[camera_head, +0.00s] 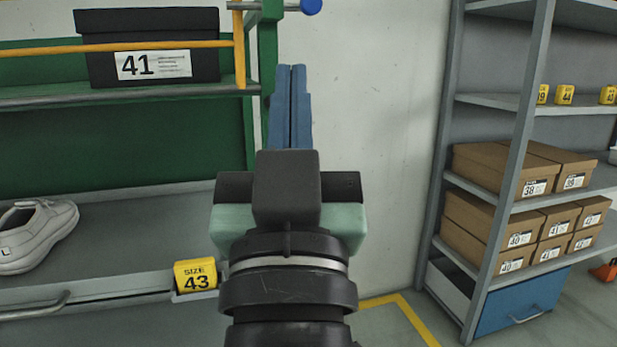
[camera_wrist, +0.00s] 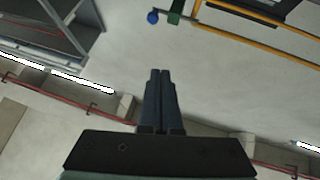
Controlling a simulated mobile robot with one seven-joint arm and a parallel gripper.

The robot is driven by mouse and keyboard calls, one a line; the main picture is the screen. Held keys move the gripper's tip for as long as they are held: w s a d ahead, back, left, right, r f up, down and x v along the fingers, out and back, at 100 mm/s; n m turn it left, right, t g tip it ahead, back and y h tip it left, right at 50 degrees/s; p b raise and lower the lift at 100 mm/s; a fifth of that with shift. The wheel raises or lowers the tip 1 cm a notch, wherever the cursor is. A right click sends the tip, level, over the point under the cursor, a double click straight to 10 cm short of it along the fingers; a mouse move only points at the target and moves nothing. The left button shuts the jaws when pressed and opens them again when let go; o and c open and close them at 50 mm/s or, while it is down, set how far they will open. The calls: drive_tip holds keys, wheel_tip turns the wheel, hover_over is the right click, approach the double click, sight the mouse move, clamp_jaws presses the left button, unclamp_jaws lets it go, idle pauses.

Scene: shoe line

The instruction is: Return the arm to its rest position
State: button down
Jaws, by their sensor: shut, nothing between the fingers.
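My gripper (camera_head: 291,72) is in the middle of the head view, raised in front of the pale wall. Its two blue fingers point up and lie side by side, shut, with nothing between them. In the wrist view, the shut fingers of my gripper (camera_wrist: 160,75) show dark against the pale wall, empty. My arm's wrist rises from the bottom of the head view, right of the shoe line's frame.
At left, a black box (camera_head: 150,50) marked 41 sits on the upper rack. A white shoe (camera_head: 38,236) and a yellow size 43 block (camera_head: 195,275) are on the lower shelf. At right stands a grey shelf unit (camera_head: 518,105) with brown boxes (camera_head: 492,222).

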drive_tip(key=s+d+r+t+p, duration=0.15)
drive_tip(key=s+r+p, duration=0.35)
drive_tip(key=r, duration=0.5)
wheel_tip(320, 180, up, 34)
drive_tip(key=p, duration=3.3)
drive_tip(key=shift+s+a+r+h, duration=0.15)
drive_tip(key=shift+s+h, duration=0.25)
drive_tip(key=shift+s, duration=0.05)
